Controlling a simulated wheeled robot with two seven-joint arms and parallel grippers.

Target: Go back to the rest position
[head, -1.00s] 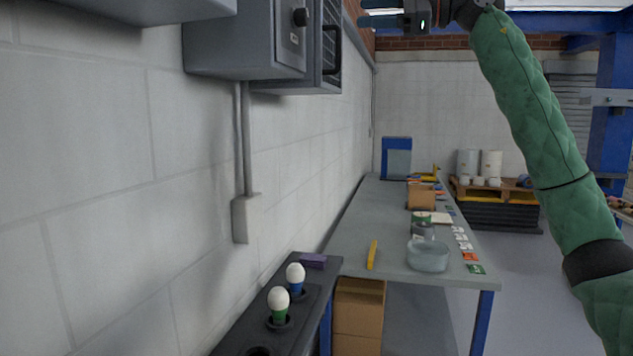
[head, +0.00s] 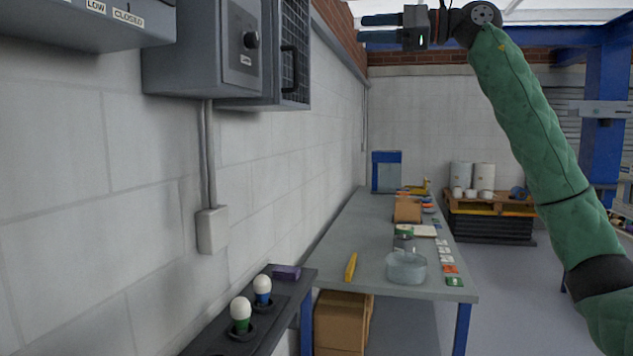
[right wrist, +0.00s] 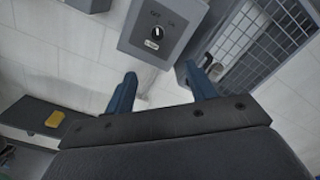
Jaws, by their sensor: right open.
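My right gripper (head: 380,29) is raised high in the head view, above the far end of the table, with its fingers pointing left. Its arm, in a green quilted cover, comes in from the right. In the right wrist view the two blue fingers (right wrist: 162,92) stand apart with nothing between them. Beyond them is a grey switch box (right wrist: 160,30) with a knob. My left gripper is not in the head view.
A grey wall box (head: 232,45) and a mesh-door cabinet (head: 292,60) hang on the left wall. A long table (head: 345,215) carries a glass bowl (head: 406,266), a yellow bar (head: 351,266) and cards.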

